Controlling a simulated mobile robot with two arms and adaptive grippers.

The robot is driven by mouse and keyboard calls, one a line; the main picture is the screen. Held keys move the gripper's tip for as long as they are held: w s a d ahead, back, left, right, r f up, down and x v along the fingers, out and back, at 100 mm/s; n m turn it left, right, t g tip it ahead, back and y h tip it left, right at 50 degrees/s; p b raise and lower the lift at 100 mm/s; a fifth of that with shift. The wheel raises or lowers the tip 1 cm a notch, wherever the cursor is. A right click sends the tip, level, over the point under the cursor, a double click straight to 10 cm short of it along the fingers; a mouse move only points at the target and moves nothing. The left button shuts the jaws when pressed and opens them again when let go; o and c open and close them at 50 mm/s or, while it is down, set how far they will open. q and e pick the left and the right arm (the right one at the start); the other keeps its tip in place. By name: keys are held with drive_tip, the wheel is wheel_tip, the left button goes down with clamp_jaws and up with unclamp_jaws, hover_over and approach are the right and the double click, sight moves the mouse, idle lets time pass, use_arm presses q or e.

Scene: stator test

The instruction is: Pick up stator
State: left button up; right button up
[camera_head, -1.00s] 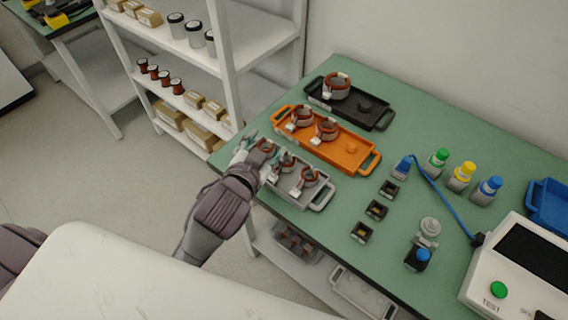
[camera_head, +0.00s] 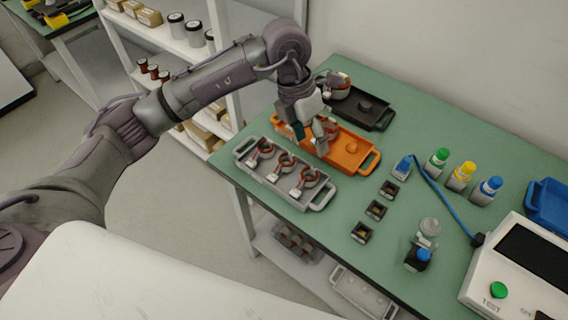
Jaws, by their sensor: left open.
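Copper-wound ring stators stand in trays on the green table. The grey tray (camera_head: 318,207) holds three stators in a row: a left one (camera_head: 262,150), a middle one (camera_head: 284,163) and a right one (camera_head: 309,180). The orange tray (camera_head: 371,163) lies behind it, with a stator (camera_head: 329,128) partly hidden by my gripper. My left gripper (camera_head: 312,138) is open above the orange tray's left part, fingers pointing down beside the stator there. My right gripper is not in view.
Several small black parts (camera_head: 376,209) and bottles with coloured caps (camera_head: 462,176) stand right of the trays. A white tester (camera_head: 520,270) and a blue bin (camera_head: 549,204) are at the far right. White shelving (camera_head: 232,60) stands left of the table.

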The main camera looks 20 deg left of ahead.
use_arm(q)
drive_tip(key=w+a+n+y, duration=0.1)
drive_tip(key=w+a+y, duration=0.15)
drive_tip(key=a, duration=0.45)
drive_tip(key=p, duration=0.1)
hover_over(286, 163)
drive_tip(key=shift+y, duration=0.35)
drive_tip(key=f, duration=0.6)
drive_tip(key=shift+s+a+f, duration=0.2)
drive_tip(key=shift+a+f, duration=0.05)
drive_tip(key=shift+w+d+f+p, duration=0.15)
drive_tip(key=shift+f+p, duration=0.45)
drive_tip(key=shift+f, duration=0.9)
drive_tip(key=shift+w+d+f+p, duration=0.15)
drive_tip(key=shift+f+p, duration=0.4)
drive_tip(key=shift+f, duration=0.9)
drive_tip(key=shift+s, duration=0.1)
drive_tip(key=c, duration=1)
drive_tip(key=shift+r, duration=0.2)
